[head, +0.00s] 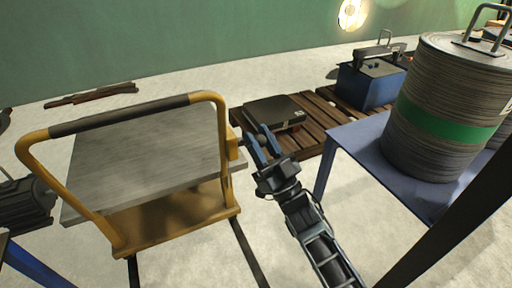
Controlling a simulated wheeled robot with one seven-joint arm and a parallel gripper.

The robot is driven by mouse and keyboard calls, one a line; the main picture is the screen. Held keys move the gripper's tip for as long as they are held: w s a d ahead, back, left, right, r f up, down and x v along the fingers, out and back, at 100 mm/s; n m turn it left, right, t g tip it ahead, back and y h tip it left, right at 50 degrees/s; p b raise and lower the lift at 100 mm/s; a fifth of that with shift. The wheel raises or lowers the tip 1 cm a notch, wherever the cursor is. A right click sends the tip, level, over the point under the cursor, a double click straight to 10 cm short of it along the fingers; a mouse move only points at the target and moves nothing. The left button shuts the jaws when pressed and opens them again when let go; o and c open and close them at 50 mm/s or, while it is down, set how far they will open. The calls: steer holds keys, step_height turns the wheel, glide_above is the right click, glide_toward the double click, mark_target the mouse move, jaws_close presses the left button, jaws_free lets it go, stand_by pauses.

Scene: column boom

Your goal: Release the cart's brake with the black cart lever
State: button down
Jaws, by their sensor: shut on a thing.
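The cart stands at left centre in the head view, with a yellow tubular handle (28,145) that has a dark grip along its top. Its grey deck (140,145) sits above a yellow lower frame. A yellow bracket (233,150) is on the cart's right side. My gripper (263,141) has blue fingers and is just right of this bracket. It is shut on the dark end of the black cart lever (262,143). The fingers hide most of the lever, so its exact angle is hard to tell.
A wooden pallet (313,108) with a dark flat case (274,110) lies behind my gripper. A blue toolbox (368,84) stands farther right. A blue table (364,150) carries a large ribbed drum with a green band (440,125). Two dark floor rails run below the cart.

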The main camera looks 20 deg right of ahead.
steer(key=shift+s+f+y+b, duration=0.3)
steer(key=shift+f+b, duration=0.15)
steer(key=shift+f, duration=0.2)
steer(key=shift+s+f+b, duration=0.45)
steer(key=shift+f+b, duration=0.3)
steer(key=shift+s+f+b, duration=0.4)
steer(key=shift+f+b, duration=0.3)
steer(key=shift+f, duration=0.05)
steer(key=c, duration=1.1)
jaws_free()
steer(key=v, duration=0.8)
steer(key=shift+p, duration=0.35)
steer(key=shift+w, duration=0.1)
